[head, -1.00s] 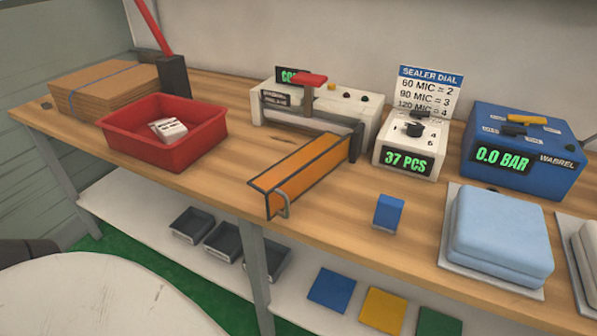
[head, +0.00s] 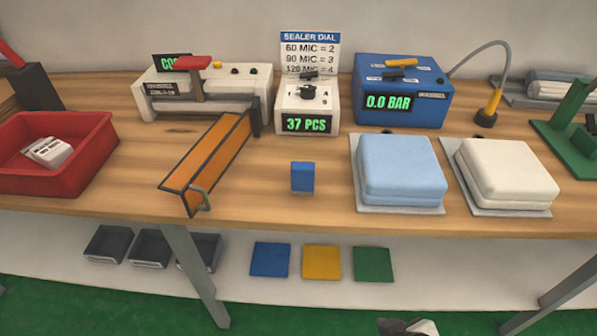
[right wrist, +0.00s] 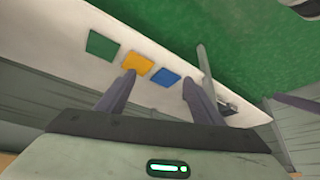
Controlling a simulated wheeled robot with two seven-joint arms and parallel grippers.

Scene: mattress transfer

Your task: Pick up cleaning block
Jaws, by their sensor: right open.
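The cleaning block is most likely the small blue block (head: 302,177), standing upright on the wooden bench near its front edge in the head view. It is between the orange tray-like guide and the light blue mattress. My right gripper (right wrist: 160,88) is open and empty in the right wrist view, with its two fingers apart. Behind the fingers, the lower shelf and green floor show, and the blue block is not in that view. My left gripper is not in view.
The bench (head: 265,205) also holds a red bin (head: 85,170), an orange guide (head: 215,150), a sealer (head: 240,90), a dial box (head: 290,97), a blue pressure box (head: 430,100), a light blue mattress (head: 400,170) and a white mattress (head: 508,172). Bare wood surrounds the block.

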